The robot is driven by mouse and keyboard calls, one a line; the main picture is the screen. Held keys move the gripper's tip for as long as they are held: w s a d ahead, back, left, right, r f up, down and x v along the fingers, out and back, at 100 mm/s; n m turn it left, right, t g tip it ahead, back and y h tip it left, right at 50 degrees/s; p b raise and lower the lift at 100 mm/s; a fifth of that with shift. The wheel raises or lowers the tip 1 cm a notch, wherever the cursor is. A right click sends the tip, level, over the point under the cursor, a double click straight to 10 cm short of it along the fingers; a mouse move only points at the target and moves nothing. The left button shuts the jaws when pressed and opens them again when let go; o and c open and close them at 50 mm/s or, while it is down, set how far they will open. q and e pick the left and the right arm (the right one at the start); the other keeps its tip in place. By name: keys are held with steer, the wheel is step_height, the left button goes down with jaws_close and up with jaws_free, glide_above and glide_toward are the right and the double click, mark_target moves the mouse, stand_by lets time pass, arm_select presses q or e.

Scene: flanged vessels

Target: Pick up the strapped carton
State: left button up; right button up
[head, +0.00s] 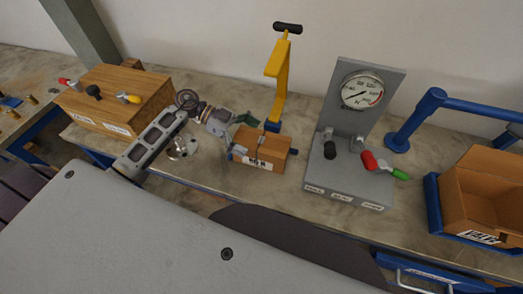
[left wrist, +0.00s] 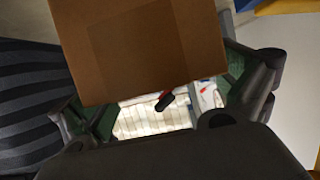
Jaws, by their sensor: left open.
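The strapped carton (head: 270,149) is a small brown box with a dark strap and a white label, on the bench near the middle of the head view. It also fills the upper middle of the left wrist view (left wrist: 140,45) as a plain brown face. My left gripper (head: 236,136) is open at the carton's left end, with one finger at its far side and one at its near left corner. In the left wrist view the green-padded fingers (left wrist: 165,98) stand on either side of the carton's lower part. I cannot tell whether they touch it. My right gripper is not in view.
A yellow post (head: 279,75) with a black handle stands behind the carton. A grey gauge panel (head: 345,125) with levers stands to its right. A wooden box (head: 118,98) with knobs is at left. An open carton (head: 485,195) sits in a blue tray (head: 435,205) at right.

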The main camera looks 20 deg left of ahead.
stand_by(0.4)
arm_select(q)
steer(key=c, duration=1)
steer(key=shift+r, duration=0.1)
steer(key=c, duration=1)
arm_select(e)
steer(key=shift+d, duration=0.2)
arm_select(q)
steer(key=shift+r+p, duration=0.15)
steer(key=shift+p, duration=0.15)
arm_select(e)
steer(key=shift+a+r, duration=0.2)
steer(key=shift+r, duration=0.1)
arm_select(q)
steer(key=shift+r, duration=0.15)
steer(key=shift+w+r+p, duration=0.1)
steer(key=shift+r+p, duration=0.55)
steer(key=shift+p, duration=0.1)
steer(key=shift+r+p, duration=0.9)
steer(key=shift+p, duration=0.05)
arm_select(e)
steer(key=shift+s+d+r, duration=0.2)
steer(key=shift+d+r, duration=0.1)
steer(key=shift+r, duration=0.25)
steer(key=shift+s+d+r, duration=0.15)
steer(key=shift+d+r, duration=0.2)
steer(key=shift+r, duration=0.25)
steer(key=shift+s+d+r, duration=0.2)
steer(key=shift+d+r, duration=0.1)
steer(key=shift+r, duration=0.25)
